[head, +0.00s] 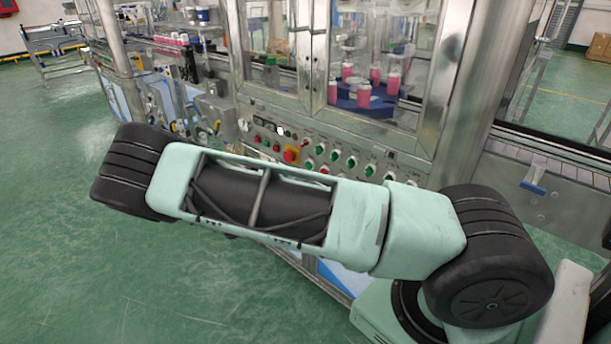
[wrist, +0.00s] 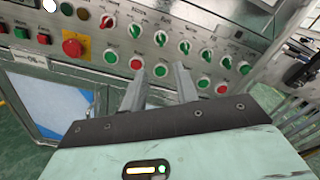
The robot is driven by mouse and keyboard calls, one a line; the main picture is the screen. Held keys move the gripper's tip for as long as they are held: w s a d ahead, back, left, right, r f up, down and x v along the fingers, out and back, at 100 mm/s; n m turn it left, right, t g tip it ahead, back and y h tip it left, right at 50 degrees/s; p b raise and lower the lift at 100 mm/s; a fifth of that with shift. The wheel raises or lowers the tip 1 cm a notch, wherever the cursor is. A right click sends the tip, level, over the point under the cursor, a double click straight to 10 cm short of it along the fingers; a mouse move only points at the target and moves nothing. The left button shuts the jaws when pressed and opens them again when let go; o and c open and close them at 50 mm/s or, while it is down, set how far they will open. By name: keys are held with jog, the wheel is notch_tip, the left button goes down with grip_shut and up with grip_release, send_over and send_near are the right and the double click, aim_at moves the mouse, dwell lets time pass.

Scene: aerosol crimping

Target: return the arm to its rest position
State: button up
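My gripper (wrist: 161,84) shows in the wrist view with its two grey fingers apart and nothing between them. It faces the machine's control panel (wrist: 105,12), which carries rows of green and red knobs and buttons. In the head view my pale green and black arm stretches across the front of the machine from lower right to left. The gripper itself does not show in the head view. The panel (head: 264,112) is partly hidden behind my arm there. A red emergency button (wrist: 73,47) on a yellow base is left of the fingers in the wrist view.
The glazed crimping machine stands behind my arm, with pink cans (head: 364,95) on a blue turntable inside. A steel conveyor (head: 560,180) runs to the right. Green floor (head: 60,250) is open on the left. A metal table (head: 52,42) stands far left.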

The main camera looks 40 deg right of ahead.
jog(key=shift+a, duration=0.85)
jog(key=s+a+r+m+g+y, duration=0.2)
jog(key=s+a+m+g+y, duration=0.2)
jog(key=s+a+m+y, duration=0.85)
jog(key=s+a+r+m+t+y, duration=0.1)
jog(key=s+a+r+m+y, duration=0.1)
jog(key=s+a+r, duration=0.4)
jog(key=s+a+r+m+t+y, duration=0.1)
jog(key=s+a+r+m+y, duration=0.2)
jog(key=s+a+r, duration=0.4)
jog(key=s+a+y, duration=0.1)
jog(key=s+a, duration=0.3)
jog(key=a, duration=0.1)
jog(key=shift+s+r, duration=0.15)
jog(key=shift+r, duration=0.1)
